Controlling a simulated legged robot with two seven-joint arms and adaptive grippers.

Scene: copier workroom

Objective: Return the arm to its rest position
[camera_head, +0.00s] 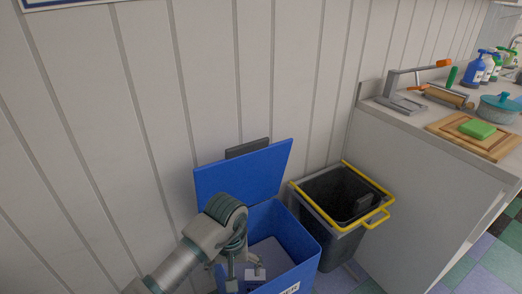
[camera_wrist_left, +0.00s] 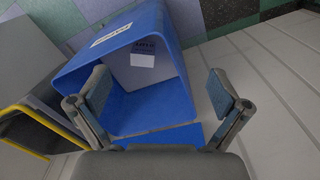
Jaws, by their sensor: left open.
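My left arm reaches in from the lower left of the head view. My left gripper (camera_head: 242,276) is over the blue bin (camera_head: 302,236), whose lid (camera_head: 245,172) stands open against the wall. In the left wrist view my left gripper (camera_wrist_left: 160,100) is open, its two fingers apart with nothing between them, and the blue bin (camera_wrist_left: 165,30) lies beyond them. A light grey box-like item with a white label (camera_wrist_left: 142,61) is inside the bin. My right gripper is not in view.
A dark bin with a yellow rim (camera_head: 340,205) stands right of the blue bin. A counter (camera_head: 430,180) at the right holds a cutting board (camera_head: 470,140) with a green sponge (camera_head: 477,129), a teal-lidded pot (camera_head: 498,108) and spray bottles (camera_head: 473,70). A panelled wall (camera_head: 130,110) is behind.

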